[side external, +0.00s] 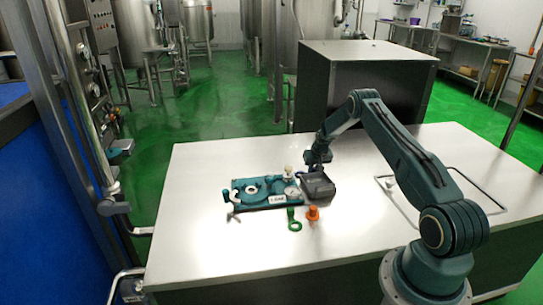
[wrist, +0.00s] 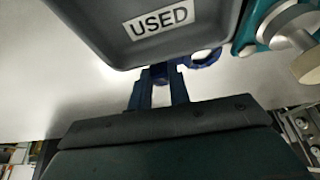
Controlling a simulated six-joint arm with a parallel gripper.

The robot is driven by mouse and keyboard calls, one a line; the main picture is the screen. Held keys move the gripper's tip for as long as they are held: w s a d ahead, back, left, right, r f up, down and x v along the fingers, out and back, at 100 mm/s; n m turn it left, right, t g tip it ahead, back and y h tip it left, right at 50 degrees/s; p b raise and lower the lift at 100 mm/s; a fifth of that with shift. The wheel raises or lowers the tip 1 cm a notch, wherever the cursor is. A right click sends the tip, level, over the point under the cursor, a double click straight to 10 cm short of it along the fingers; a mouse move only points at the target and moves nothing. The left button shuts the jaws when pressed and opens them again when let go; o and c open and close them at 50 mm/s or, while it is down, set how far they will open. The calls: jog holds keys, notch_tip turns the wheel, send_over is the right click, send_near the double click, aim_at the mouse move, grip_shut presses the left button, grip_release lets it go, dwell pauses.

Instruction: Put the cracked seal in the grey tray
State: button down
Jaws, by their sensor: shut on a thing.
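My gripper (side external: 317,166) is just behind the grey tray in the side view, low over the table. In the wrist view its fingers (wrist: 160,88) are shut on a small dark blue piece (wrist: 160,72). A blue ring (wrist: 208,63) shows to the right of the fingertips and looks joined to that piece; I take it for the cracked seal. No crack is visible, and part of the ring seems hidden by the tray. The grey tray (side external: 318,189) sits at the right end of the teal fixture.
The teal fixture (side external: 262,191) with a gauge and clamp stands left of the tray. A green ring with a tab (side external: 294,224) and an orange part (side external: 313,213) lie in front. The table's left front is clear.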

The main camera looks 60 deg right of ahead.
aim_at(314, 169)
jog(key=shift+r, duration=0.1)
notch_tip(314, 169, up, 20)
dwell(0.6)
dwell(0.5)
